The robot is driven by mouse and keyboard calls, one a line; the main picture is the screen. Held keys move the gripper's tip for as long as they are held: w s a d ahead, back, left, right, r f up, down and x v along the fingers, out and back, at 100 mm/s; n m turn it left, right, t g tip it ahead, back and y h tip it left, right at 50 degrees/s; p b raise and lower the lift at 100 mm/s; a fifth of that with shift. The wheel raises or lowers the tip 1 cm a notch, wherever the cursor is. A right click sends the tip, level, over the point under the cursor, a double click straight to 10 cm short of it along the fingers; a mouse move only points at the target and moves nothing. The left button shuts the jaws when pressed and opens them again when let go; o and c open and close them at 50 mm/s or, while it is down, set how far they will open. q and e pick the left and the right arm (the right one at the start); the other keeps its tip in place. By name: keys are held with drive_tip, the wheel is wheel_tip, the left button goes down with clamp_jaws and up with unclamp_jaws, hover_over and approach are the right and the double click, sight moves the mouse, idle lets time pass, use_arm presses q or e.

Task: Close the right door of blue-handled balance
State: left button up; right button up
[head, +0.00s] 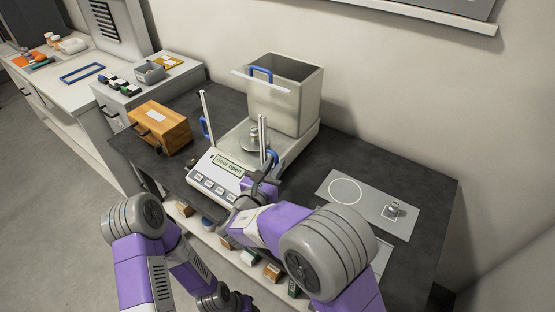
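The blue-handled balance (235,150) stands on the dark tabletop, with a tall grey housing (287,100) at its back. Its display (228,166) reads "door open". A blue handle (271,158) is on its right side near the front right post. Another blue handle (204,127) is on its left side, and a third (262,73) is on top. The door panes are too clear to make out. My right gripper (262,180) is just below the right handle at the front right corner; whether it touches is unclear. My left gripper (224,300) hangs low at the bottom edge, away from the balance.
A wooden box (162,127) stands left of the balance. A grey mat (368,203) with a metal weight (392,209) lies to the right. Small blocks sit on a shelf below the table. The dark top (340,160) behind the mat is clear.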

drive_tip(key=v, duration=0.5)
drive_tip(key=shift+p, duration=0.3)
drive_tip(key=shift+r, duration=0.1)
